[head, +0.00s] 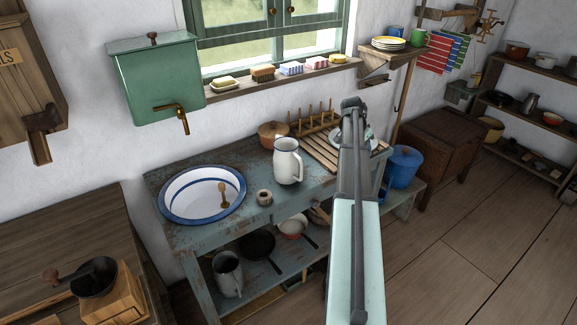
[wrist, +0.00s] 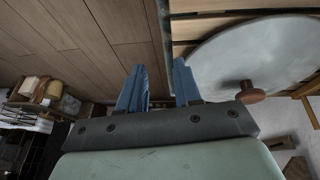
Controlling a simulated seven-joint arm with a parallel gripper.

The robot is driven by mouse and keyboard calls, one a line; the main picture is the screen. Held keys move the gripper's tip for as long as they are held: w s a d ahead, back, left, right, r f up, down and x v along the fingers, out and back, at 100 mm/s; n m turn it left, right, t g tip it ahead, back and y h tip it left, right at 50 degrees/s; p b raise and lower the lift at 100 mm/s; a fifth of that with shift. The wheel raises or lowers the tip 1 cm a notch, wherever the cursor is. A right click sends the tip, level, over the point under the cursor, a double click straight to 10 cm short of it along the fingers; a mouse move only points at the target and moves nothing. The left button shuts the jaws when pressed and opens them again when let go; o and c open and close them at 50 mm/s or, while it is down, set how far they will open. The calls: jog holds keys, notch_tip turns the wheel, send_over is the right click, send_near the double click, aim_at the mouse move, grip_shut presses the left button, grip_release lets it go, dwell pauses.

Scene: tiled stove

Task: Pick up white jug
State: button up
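The white jug (head: 287,160) stands upright on the worn blue-grey washstand, right of the basin, with its handle to the right. It looks white with a dark rim. My arm rises in the head view to the right of the jug, with a gap between them. My gripper (wrist: 160,82) shows in the wrist view with two blue fingers apart and nothing between them. I cannot make out its fingers in the head view. The jug does not show in the wrist view.
A white basin with blue rim (head: 170,210) sits left of the jug, with a small round pot (head: 264,197) between. A large pale disc with a brown knob (wrist: 252,92) is near my gripper.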

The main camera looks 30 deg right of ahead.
jog(key=w+a+r+n+y, duration=0.1)
jog(key=w+a+r+n, duration=0.15)
jog(key=a, duration=0.25)
jog(key=w+a+r+n+t+y, duration=0.1)
jog(key=w+a+r, duration=0.25)
jog(key=a, duration=0.25)
jog(key=w+a+r+n+y, duration=0.1)
jog(key=w+a+r, duration=0.15)
jog(key=a, duration=0.25)
notch_tip(320, 180, up, 9)
jog(key=n+y, duration=0.2)
jog(key=n, duration=0.3)
send_over(275, 150)
jog(key=w+d, duration=0.1)
jog(key=shift+t, duration=0.3)
jog(key=f, duration=1.3)
jog(key=shift+w+f, duration=0.2)
jog(key=shift+w, duration=0.15)
grip_shut()
